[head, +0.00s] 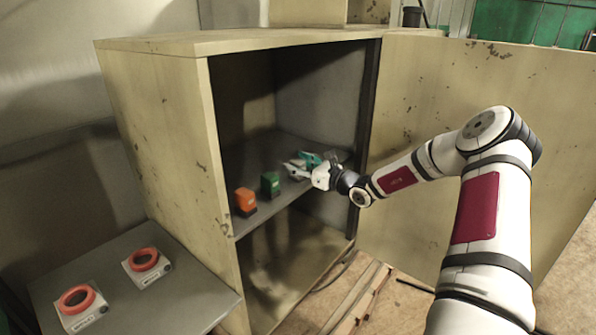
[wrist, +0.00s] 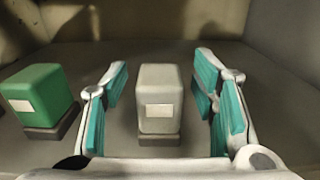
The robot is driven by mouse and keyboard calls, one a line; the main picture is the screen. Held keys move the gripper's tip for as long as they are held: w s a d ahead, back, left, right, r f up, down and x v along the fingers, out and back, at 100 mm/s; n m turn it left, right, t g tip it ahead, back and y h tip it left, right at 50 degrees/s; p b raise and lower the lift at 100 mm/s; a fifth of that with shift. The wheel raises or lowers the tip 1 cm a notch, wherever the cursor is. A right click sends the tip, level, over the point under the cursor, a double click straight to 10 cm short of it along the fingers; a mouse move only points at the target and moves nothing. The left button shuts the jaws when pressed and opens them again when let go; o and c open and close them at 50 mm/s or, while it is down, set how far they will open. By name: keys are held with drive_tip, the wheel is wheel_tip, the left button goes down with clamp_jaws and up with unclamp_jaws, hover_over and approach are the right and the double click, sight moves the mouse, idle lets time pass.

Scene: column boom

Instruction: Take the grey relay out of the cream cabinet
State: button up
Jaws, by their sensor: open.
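The cream cabinet (head: 160,132) stands open, with its door (head: 460,120) swung out to the right. My gripper (head: 305,163) is inside it, above the grey middle shelf (head: 250,158). In the wrist view my gripper (wrist: 160,105) is open, with a teal-padded finger on each side of the grey relay (wrist: 159,95). The relay is upright on a dark base, has a pale label, and shows a gap to both fingers. In the head view my gripper mostly hides the relay. A green relay (head: 270,184) stands left of it and also shows in the wrist view (wrist: 40,97).
An orange relay (head: 245,201) stands near the shelf's front left. A grey table (head: 185,295) left of the cabinet holds two white blocks with orange rings (head: 77,299) (head: 147,259). The cabinet's side walls and the open door bound my arm's room.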

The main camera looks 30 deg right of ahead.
drive_tip(key=shift+w, duration=0.15)
clamp_jaws()
drive_tip(key=shift+r, duration=0.2)
